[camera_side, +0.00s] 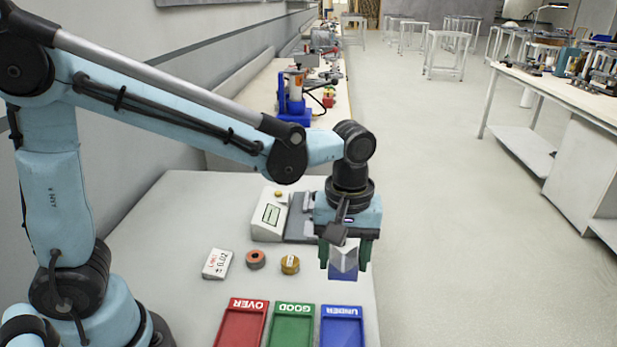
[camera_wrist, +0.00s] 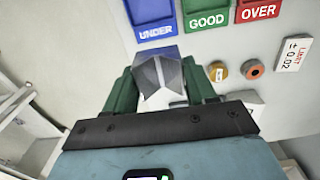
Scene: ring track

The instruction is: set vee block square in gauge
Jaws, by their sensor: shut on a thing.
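My gripper (camera_side: 346,254) points down near the right edge of the table, with its green fingers closed on the sides of the vee block (camera_side: 344,261). The block is grey with a V-shaped face and a blue lower part. In the wrist view the block (camera_wrist: 159,78) sits between the two fingers (camera_wrist: 160,92), its V ridge lines facing the camera. The gauge (camera_side: 271,217), a pale box with a small display and a dark grey bed (camera_side: 301,228), stands behind and left of my gripper. My wrist partly hides the bed. The block's height above the table is unclear.
Red OVER (camera_side: 243,322), green GOOD (camera_side: 291,325) and blue UNDER (camera_side: 342,326) trays line the front. A red-brown ring (camera_side: 256,259), a brass ring (camera_side: 290,264) and a LIMIT card (camera_side: 217,264) lie left of the block. The table's left part is clear.

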